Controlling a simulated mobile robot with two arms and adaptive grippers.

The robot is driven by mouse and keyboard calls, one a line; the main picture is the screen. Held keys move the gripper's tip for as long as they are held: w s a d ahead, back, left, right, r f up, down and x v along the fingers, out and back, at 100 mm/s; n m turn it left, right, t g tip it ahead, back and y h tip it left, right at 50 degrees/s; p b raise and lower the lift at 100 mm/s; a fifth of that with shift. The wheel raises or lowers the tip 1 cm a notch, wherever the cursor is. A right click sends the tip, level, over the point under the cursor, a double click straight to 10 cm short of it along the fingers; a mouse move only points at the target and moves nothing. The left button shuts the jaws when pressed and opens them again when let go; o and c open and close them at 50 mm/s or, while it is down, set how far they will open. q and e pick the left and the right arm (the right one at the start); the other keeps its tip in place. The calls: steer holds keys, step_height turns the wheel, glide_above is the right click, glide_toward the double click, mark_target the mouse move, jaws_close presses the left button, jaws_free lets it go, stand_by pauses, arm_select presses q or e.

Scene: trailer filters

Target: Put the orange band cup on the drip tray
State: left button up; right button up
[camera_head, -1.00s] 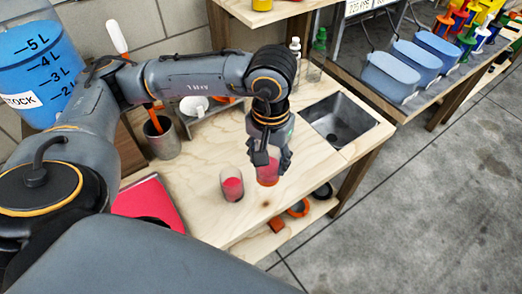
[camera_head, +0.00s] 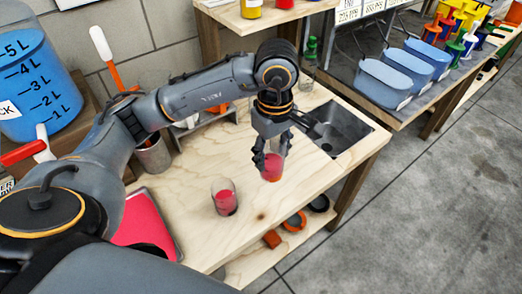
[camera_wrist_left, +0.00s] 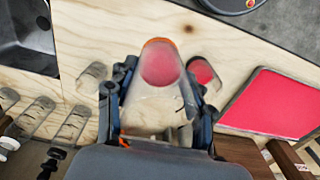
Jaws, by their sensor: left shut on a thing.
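My left gripper (camera_head: 272,155) is shut around a clear cup with red contents (camera_head: 272,170). In the left wrist view the gripper's fingers flank this cup (camera_wrist_left: 158,65), and an orange edge shows at its far end. A second clear cup with red contents (camera_head: 224,198) stands on the wooden bench to the left of the held one. A flat red rectangle with a grey rim (camera_head: 146,218) lies at the bench's left; I cannot tell if it is the drip tray. My right gripper is out of view.
A sink (camera_head: 335,130) is set into the bench's right end. A small grey stand (camera_head: 205,120) and a metal pot (camera_head: 152,158) are at the back. Orange and dark rings lie on the shelf below. Bench (camera_head: 205,245) wood in front is clear.

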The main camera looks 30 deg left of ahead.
arm_select(q)
steer(key=w+a+f+p, duration=0.1)
steer(key=w+a+f, duration=0.1)
steer(key=f, duration=0.1)
steer(key=w+a+f+p, duration=0.1)
steer(key=w+a+f, duration=0.1)
steer(key=w+f, duration=0.1)
steer(key=w+a+f+p, duration=0.1)
steer(key=w+a+f, duration=0.1)
steer(key=f, duration=0.2)
steer(key=shift+w+f+p, duration=0.1)
steer(key=shift+w+p, duration=0.15)
steer(key=shift+p, duration=0.15)
steer(key=shift+f, duration=0.35)
steer(key=shift+f, duration=0.1)
steer(key=shift+f+b, duration=0.15)
steer(key=shift+b, duration=0.15)
steer(key=o, duration=1.2)
steer(key=shift+o, duration=0.2)
